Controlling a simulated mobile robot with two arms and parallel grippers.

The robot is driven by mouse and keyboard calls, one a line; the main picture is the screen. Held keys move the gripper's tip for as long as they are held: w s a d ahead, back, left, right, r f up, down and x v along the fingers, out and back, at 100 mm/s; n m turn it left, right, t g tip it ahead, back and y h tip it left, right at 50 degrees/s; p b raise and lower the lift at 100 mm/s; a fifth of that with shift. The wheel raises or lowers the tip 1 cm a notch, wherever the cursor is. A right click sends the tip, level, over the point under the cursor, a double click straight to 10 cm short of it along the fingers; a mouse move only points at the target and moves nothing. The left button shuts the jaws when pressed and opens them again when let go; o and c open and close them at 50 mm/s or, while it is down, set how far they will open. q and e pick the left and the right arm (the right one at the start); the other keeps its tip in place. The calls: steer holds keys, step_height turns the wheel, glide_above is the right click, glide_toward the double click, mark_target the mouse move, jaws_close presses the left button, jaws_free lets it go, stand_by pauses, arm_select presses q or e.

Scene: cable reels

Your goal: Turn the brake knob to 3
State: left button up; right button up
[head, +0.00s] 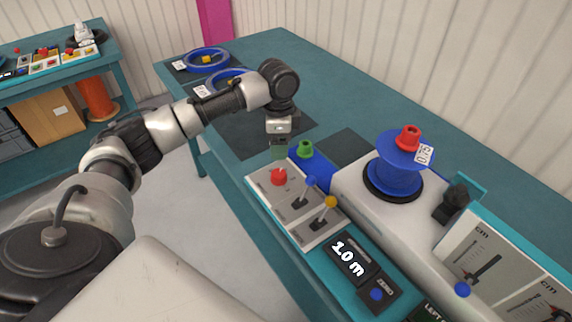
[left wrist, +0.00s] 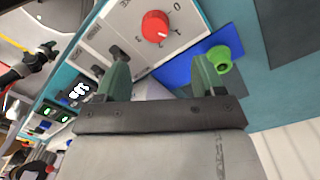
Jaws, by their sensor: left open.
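The red brake knob (head: 278,177) sits on a pale grey panel (head: 262,184) at the near side of the bench. My left gripper (head: 279,151) hangs above the bench, just beyond the knob in the head view. Its green fingers (left wrist: 161,80) are apart with nothing between them. The knob is outside them, and they do not appear to touch it. My right gripper is not in view.
A green knob (head: 304,149) on a blue block stands close to the left gripper. A blue reel (head: 399,160) stands to the right.

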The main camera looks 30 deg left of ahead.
mark_target(278, 173)
arm_select(q)
steer(key=f, duration=0.1)
steer(key=s+f, duration=0.1)
steer(key=f, duration=0.2)
steer(key=shift+s+d, duration=0.1)
steer(key=shift+s, duration=0.15)
steer(key=f, duration=0.4)
steer(key=shift+w+f, duration=0.2)
steer(key=shift+f, duration=0.8)
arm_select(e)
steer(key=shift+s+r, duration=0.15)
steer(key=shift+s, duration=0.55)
arm_select(q)
steer(key=shift+c, duration=0.3)
